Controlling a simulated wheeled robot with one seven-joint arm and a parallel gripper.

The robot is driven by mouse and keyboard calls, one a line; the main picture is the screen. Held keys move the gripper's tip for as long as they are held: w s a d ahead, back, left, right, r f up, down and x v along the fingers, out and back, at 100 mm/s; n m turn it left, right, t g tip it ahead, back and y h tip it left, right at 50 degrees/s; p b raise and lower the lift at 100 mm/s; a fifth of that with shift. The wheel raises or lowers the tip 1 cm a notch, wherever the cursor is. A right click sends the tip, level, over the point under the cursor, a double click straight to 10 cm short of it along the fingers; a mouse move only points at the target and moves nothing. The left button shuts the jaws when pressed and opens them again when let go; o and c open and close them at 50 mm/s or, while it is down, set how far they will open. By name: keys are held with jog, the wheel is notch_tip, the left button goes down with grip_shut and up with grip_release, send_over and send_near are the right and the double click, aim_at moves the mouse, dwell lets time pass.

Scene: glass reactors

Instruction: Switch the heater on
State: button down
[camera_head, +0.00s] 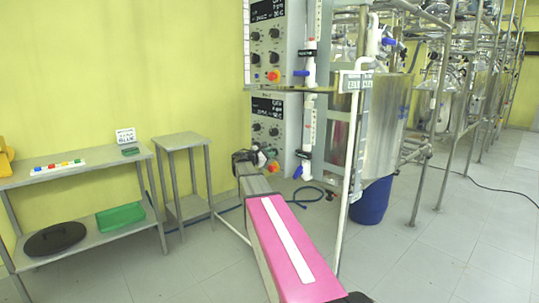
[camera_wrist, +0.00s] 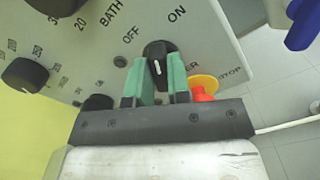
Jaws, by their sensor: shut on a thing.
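The heater's control panel (camera_head: 285,112) is the lower of two grey panels on the frame in the head view. In the wrist view its grey face (camera_wrist: 105,62) fills the upper part. A black rotary knob (camera_wrist: 158,48) sits below the words OFF and ON. My gripper (camera_wrist: 158,66) has its green fingers on either side of this knob and is shut on it. A white mark shows on the knob, but I cannot tell which word it points to. In the head view my gripper (camera_head: 256,158) is at the panel's lower part, hiding the knob.
A red stop button (camera_wrist: 202,94) with a yellow collar is close to the right of my fingers. Another black knob (camera_wrist: 98,102) is close to their left. A blue-handled valve (camera_head: 298,172) is right of the panel. A small metal table (camera_head: 182,141) stands left of my arm.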

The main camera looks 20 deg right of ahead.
jog(key=m, duration=0.5)
jog(key=shift+s+f+m, duration=0.1)
jog(key=shift+s+m, duration=0.05)
jog(key=shift+m, duration=0.15)
dwell(0.4)
jog(key=c, duration=1.1)
grip_release()
jog(key=shift+o, duration=0.2)
jog(key=v, duration=1)
jog(key=shift+a, duration=0.4)
jog(key=shift+s, duration=0.15)
